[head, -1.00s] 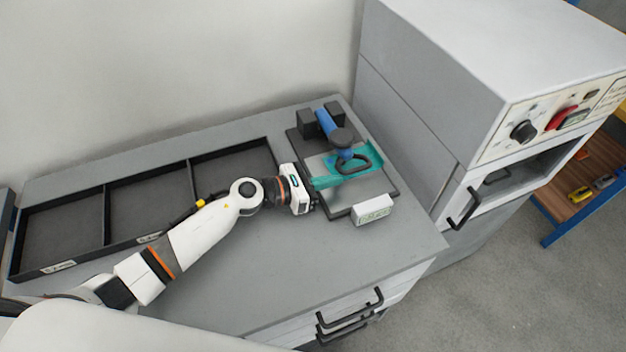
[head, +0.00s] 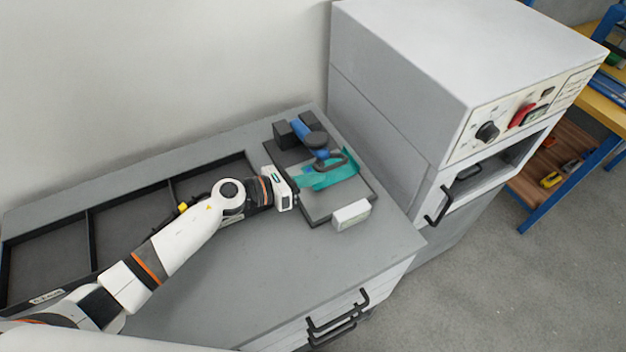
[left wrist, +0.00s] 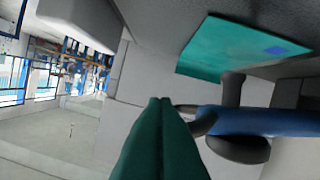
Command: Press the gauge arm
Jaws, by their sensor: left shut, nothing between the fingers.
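The gauge (head: 305,135) stands on a dark base plate at the back right of the bench, with a blue arm, a black round knob and a black loop. A teal plate (head: 342,174) lies beneath the loop. My left gripper (head: 302,183) is beside the plate's left end, its fingers low and pointing toward the gauge. In the left wrist view its green fingers (left wrist: 162,105) are closed together and empty. There the blue arm (left wrist: 250,121) and black loop lie just right of the fingertips; I cannot tell whether they touch. My right gripper is not in view.
A small white box (head: 351,215) sits at the base plate's front corner. A black divided tray (head: 88,235) lies along the bench's left. A grey cabinet (head: 390,120) with knobs and an open bay stands close on the right. The bench front is clear.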

